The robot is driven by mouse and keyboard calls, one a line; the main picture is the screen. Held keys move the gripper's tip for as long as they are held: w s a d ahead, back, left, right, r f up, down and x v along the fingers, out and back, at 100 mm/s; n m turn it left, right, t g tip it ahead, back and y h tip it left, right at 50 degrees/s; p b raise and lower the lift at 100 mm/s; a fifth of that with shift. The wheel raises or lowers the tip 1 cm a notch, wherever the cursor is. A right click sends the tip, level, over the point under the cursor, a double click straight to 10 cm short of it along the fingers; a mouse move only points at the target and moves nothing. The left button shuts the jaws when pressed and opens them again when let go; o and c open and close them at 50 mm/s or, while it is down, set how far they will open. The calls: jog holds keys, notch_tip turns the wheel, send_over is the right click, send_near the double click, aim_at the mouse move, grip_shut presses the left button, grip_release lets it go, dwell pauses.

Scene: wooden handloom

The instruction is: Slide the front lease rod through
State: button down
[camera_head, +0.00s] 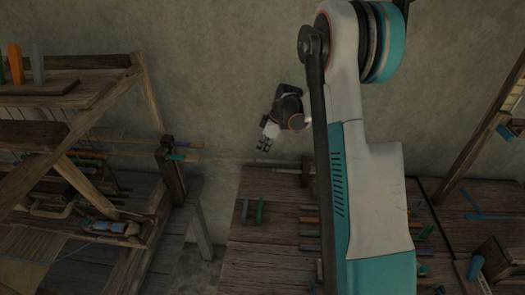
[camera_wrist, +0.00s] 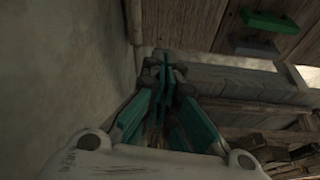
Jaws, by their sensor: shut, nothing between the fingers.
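My gripper (camera_head: 264,147) hangs in front of the wall, between the wooden loom and my upright arm in the head view. Its teal fingers (camera_wrist: 165,62) are together and empty in the wrist view. At the loom's right post, thin rod ends stick out to the right: a pale wooden one (camera_head: 194,145) and one with a teal part (camera_head: 182,157). They lie left of my gripper, apart from it. I cannot tell which of them is the front lease rod. Their far parts run behind the loom's beams and are dark.
The wooden loom frame (camera_head: 143,85) fills the left. A plaster wall (camera_head: 225,75) stands behind. A gap separates the loom from the bench.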

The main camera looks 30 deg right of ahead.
jog(key=b+x, duration=0.2)
jog(key=x, duration=0.7)
jog(key=shift+s+d+r, duration=0.15)
jog(key=shift+s+d, duration=0.6)
jog(key=shift+d, duration=0.05)
jog(key=shift+s+d+r, duration=0.2)
jog(key=shift+s+d, duration=0.6)
jog(key=s+d, duration=0.1)
jog(key=d, duration=0.1)
jog(key=s+d+b, duration=0.1)
jog(key=d, duration=0.1)
jog(key=shift+s, duration=0.35)
jog(key=shift+w, duration=0.1)
